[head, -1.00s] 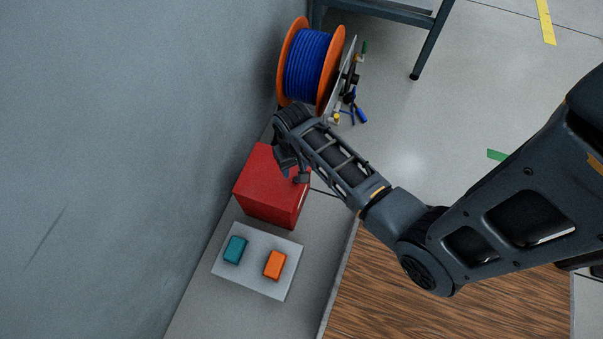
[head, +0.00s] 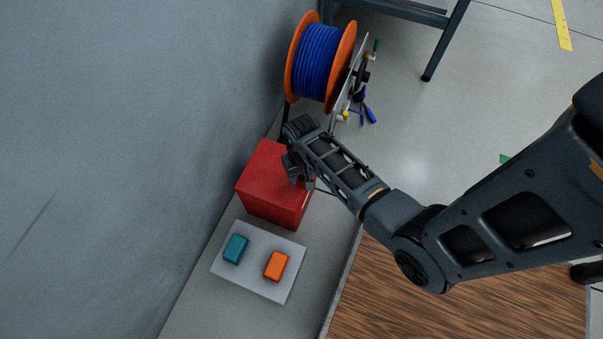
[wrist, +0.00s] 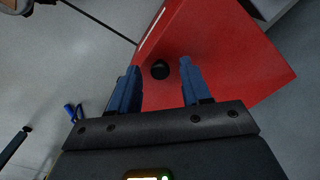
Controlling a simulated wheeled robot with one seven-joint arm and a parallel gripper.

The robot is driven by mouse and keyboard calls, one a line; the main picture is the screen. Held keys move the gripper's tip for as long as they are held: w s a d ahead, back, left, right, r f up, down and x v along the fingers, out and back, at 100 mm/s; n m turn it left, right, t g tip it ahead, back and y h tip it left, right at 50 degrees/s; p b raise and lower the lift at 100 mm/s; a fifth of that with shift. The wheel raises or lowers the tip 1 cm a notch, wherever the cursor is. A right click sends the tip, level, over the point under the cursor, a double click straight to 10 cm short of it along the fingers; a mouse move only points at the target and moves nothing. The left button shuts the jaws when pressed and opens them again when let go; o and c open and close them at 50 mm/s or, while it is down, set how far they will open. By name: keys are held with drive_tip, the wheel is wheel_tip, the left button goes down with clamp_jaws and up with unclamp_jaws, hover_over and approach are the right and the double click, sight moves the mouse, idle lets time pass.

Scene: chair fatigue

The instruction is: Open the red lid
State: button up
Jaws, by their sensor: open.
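The red box with its red lid (head: 264,176) stands on the floor beside the wall in the head view. Its top looks shut. I cannot tell how far the fingers are from the lid. In the head view my gripper (head: 304,181) is over the right side of the box, and my wrist hides part of the box's far right corner.
A grey board (head: 258,279) with a teal block (head: 235,249) and an orange block (head: 276,266) lies at the near side of the box. A blue cable reel (head: 318,62) with orange flanges stands beyond it. A wooden surface (head: 440,300) is at lower right.

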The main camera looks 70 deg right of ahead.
drive_tip(key=shift+c, duration=0.5)
clamp_jaws()
